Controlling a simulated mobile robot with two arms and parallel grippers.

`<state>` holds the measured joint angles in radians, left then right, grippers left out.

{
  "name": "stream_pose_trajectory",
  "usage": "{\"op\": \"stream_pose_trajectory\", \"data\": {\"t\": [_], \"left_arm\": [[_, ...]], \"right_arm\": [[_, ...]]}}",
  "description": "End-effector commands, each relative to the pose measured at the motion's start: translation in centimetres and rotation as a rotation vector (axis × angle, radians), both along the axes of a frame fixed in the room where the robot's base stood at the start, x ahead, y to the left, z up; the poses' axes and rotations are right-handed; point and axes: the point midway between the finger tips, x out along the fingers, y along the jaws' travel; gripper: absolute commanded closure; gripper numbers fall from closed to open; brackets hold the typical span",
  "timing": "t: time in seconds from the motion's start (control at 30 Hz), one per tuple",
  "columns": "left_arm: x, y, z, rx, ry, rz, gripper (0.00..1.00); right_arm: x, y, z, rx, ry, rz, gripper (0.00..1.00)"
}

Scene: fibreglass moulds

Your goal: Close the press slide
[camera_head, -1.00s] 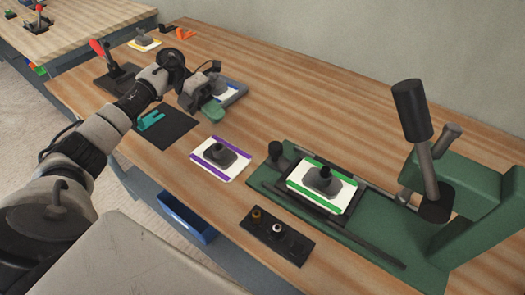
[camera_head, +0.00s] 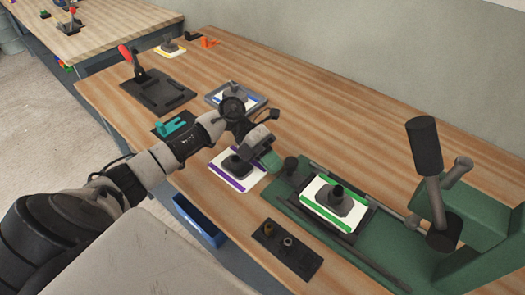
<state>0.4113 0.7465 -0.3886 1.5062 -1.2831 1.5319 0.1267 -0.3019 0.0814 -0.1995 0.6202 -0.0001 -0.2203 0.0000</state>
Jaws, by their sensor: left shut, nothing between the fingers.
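The green press (camera_head: 381,245) stands at the right, with a black-handled lever (camera_head: 425,150) raised. Its slide (camera_head: 301,206) is a dark tray on rails, out to the left of the press body (camera_head: 475,205). A white plate with green stripes and a dark knobbed block (camera_head: 333,201) sits on the slide. A black knob (camera_head: 290,166) stands at the slide's left end. My left gripper (camera_head: 271,161) is shut and empty, just left of that knob; I cannot tell whether they touch. My right gripper is not in view.
A purple-striped plate with a dark block (camera_head: 237,166) lies beneath my left gripper. A black strip with several small pegs (camera_head: 287,249) lies in front of the press. A blue-grey tray (camera_head: 216,97) and a red-handled clamp (camera_head: 152,85) stand farther back. The bench's back right is clear.

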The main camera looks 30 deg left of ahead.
Motion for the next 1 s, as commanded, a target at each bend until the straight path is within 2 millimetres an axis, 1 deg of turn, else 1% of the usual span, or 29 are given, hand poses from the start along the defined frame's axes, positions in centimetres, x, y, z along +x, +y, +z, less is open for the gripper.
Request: {"op": "stream_pose_trajectory", "data": {"t": [0.1,0.43,0.57,0.67,0.77,1.0], "left_arm": [[-0.1,-0.3,0.0,0.000,0.001,0.000,1.00],[-0.1,-0.4,0.0,0.000,0.001,0.000,1.00],[-0.2,-1.1,0.0,-0.001,0.001,-0.001,1.00],[-0.4,-2.3,0.1,-0.002,0.000,-0.004,1.00],[-0.6,-4.2,0.2,-0.002,-0.001,-0.004,1.00],[-1.3,-9.4,0.2,-0.003,-0.001,-0.004,1.00]], "right_arm": [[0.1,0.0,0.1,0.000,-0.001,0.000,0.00],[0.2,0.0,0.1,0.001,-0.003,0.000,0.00],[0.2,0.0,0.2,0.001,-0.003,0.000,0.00],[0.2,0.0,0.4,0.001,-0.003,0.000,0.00],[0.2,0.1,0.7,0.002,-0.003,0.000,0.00],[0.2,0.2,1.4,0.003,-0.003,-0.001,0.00]]}}
